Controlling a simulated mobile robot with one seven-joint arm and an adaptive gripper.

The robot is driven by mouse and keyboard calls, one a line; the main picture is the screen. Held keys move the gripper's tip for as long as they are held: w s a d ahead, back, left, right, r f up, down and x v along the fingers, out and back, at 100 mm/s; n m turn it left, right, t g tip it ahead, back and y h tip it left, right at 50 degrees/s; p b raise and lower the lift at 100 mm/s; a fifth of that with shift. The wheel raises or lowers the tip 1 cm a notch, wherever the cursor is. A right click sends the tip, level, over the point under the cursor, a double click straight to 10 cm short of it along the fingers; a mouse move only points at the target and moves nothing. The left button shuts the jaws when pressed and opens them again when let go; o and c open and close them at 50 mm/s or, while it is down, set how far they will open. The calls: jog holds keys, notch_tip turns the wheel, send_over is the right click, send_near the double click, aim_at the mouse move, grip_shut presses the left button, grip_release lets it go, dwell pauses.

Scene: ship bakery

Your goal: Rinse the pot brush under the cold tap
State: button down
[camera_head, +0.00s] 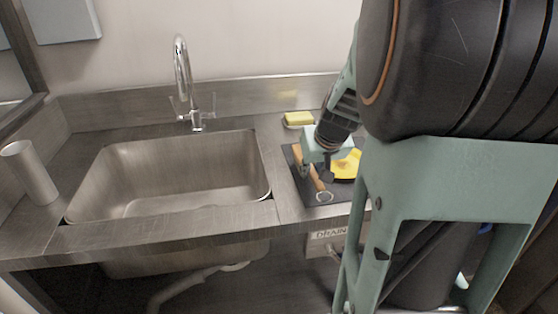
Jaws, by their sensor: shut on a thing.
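My gripper (317,175) points down over a dark mat on the counter right of the sink. It is shut on a wooden-handled tool, which I take to be the pot brush (298,155); its head is not clearly visible. The brush is low, at the mat; I cannot tell whether it touches it. The chrome tap (181,65) has a tall curved spout and stands behind the empty steel sink basin (165,170). I cannot tell which tap lever is the cold one. No water shows at the spout.
The dark mat (345,195) also carries a yellow item (347,165) and a metal ring (324,197). A yellow sponge (298,118) lies behind it. A steel cylinder (30,172) stands at the left. My arm hides the right side. The space above the basin is free.

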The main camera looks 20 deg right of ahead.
notch_tip(320, 180, down, 2)
jog(key=shift+w+f+b, duration=0.1)
jog(key=shift+b, duration=0.35)
jog(key=shift+f+b, duration=0.3)
jog(key=shift+f, duration=0.05)
jog(key=c, duration=1.4)
grip_release()
jog(key=shift+r, duration=0.15)
